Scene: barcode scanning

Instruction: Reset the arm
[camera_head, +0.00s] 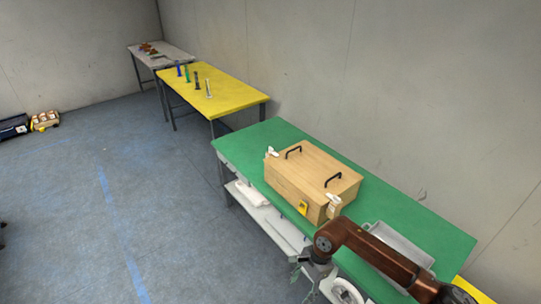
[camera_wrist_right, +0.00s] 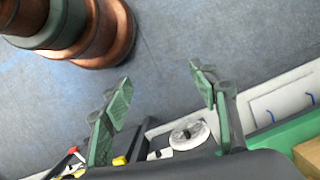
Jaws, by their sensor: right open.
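My right arm (camera_head: 385,262) comes in from the lower right of the head view, bent in front of the green table. Its gripper (camera_head: 298,276) hangs at the table's front side, small and partly cut off by the lower edge. In the right wrist view the right gripper (camera_wrist_right: 160,76) has its two green-padded fingers spread wide, with nothing between them but grey floor. My left arm and gripper are not in view.
The green table (camera_head: 420,222) bears a wooden box (camera_head: 310,172) with two black handles and a grey tray (camera_head: 402,243). A shelf (camera_head: 270,220) lies below. A yellow table (camera_head: 228,88) and a pale table (camera_head: 172,55) stand farther back.

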